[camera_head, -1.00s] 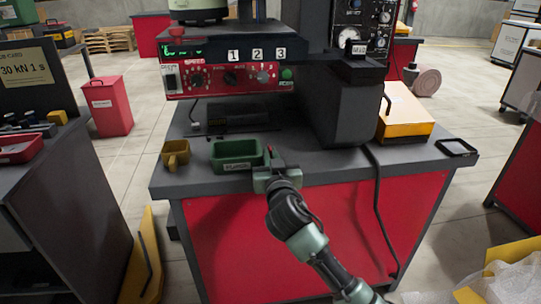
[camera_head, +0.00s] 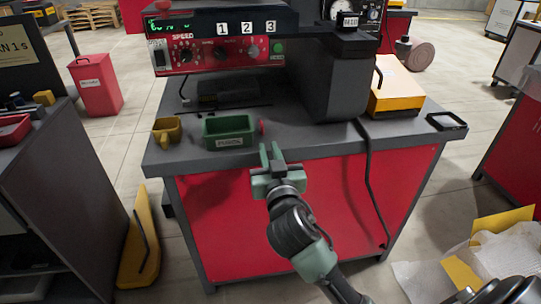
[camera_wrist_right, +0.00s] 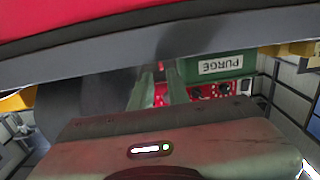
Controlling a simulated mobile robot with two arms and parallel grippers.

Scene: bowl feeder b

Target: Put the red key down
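My right gripper (camera_head: 270,149) is at the bench's front edge, nearer than the key. The bin's label side (camera_wrist_right: 222,66) is right of the fingers there. My left gripper is not in view.
A yellow-brown cup (camera_head: 167,131) stands left of the bin. Behind is the machine with its red control panel (camera_head: 205,56). A yellow box (camera_head: 396,92) and a black tray (camera_head: 446,121) are on the right. A black cable (camera_head: 369,180) hangs over the front edge.

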